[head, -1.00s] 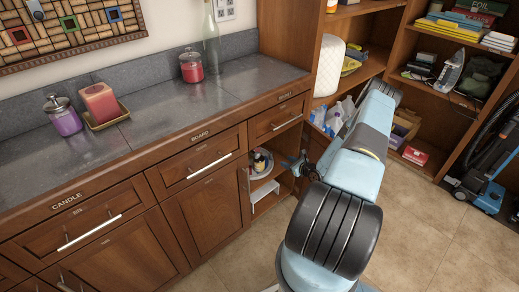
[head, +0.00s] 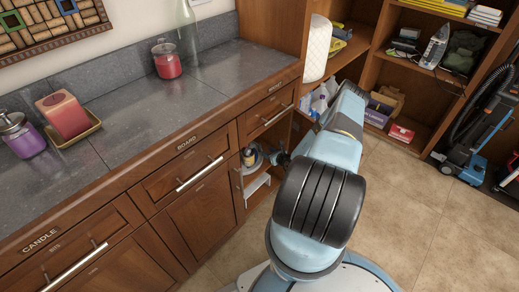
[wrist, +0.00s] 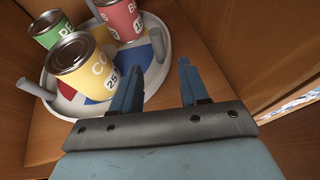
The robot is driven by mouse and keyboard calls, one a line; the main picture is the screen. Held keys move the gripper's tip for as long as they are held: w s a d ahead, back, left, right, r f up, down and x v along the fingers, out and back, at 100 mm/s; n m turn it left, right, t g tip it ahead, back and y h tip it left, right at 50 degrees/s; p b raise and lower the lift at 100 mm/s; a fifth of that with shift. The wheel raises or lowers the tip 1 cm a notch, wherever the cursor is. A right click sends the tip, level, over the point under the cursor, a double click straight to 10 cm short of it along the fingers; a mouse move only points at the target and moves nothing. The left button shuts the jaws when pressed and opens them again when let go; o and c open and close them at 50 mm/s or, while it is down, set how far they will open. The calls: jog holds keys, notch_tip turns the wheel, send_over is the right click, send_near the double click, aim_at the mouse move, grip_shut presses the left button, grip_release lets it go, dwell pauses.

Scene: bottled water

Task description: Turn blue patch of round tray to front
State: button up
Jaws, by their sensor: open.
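The round tray (wrist: 152,85) is pale grey-white and stands inside a wooden cabinet. It bears a green can (wrist: 50,29), a yellow can (wrist: 83,62) and a red can (wrist: 122,18). Contact cannot be told. In the head view my arm mostly hides the gripper.
Cabinet walls (wrist: 218,32) close in at the right of my gripper. The counter (head: 130,100) above carries a purple jar (head: 22,138), a red candle (head: 64,115) and a red jar (head: 167,62). The floor (head: 400,210) at right is clear.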

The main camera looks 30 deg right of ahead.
aim_at(260, 151)
jog(key=x, duration=0.8)
jog(key=shift+w+a, duration=0.15)
jog(key=shift+w, duration=0.2)
jog(key=shift+c, duration=0.3)
grip_shut()
jog(key=shift+a, duration=0.1)
